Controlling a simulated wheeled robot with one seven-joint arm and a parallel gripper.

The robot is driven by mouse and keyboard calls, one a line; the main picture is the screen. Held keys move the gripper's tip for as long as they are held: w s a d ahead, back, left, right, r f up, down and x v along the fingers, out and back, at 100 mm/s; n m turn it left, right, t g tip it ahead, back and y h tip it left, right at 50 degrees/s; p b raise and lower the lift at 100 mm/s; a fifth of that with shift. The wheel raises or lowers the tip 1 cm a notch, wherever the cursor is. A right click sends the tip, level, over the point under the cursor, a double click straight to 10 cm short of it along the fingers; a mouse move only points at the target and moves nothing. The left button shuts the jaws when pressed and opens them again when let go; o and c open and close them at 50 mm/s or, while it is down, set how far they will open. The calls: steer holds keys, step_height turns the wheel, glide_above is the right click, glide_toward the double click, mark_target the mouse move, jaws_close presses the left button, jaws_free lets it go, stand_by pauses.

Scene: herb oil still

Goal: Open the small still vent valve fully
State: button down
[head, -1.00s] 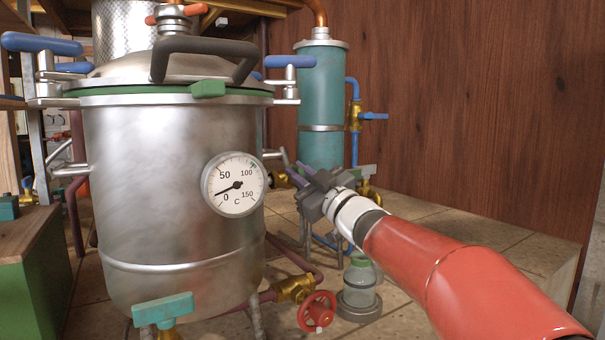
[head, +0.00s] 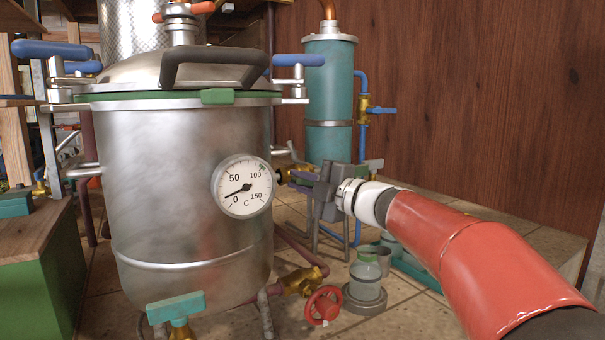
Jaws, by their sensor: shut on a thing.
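The small teal still (head: 329,92) stands behind and to the right of the big steel still. A brass valve (head: 299,168) sits low at its left side, partly hidden by the dial and my gripper; it seems to be the vent valve, though no label shows. My gripper (head: 292,181) points left, with its fingertips at this valve just right of the dial. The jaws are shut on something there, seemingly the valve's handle. The handle is mostly hidden, so how far it is turned cannot be told.
The big steel still (head: 180,200) with its dial (head: 243,187) stands close left of my gripper. A blue-handled valve (head: 382,110) is on the pipe at the right. The wooden wall stands behind.

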steer(key=shift+f+n+g+h+p, duration=0.2)
steer(key=shift+n+g+p, duration=0.05)
steer(key=shift+n, duration=0.4)
steer(key=shift+f+n+g+h+p, duration=0.2)
steer(key=shift+n+g, duration=0.05)
steer(key=shift+n, duration=0.4)
steer(key=shift+f, duration=0.15)
steer(key=c, duration=1.5)
jaws_free()
steer(key=shift+o, duration=0.2)
steer(key=v, duration=0.7)
steer(key=shift+s+d, duration=0.25)
steer(key=shift+s, duration=0.05)
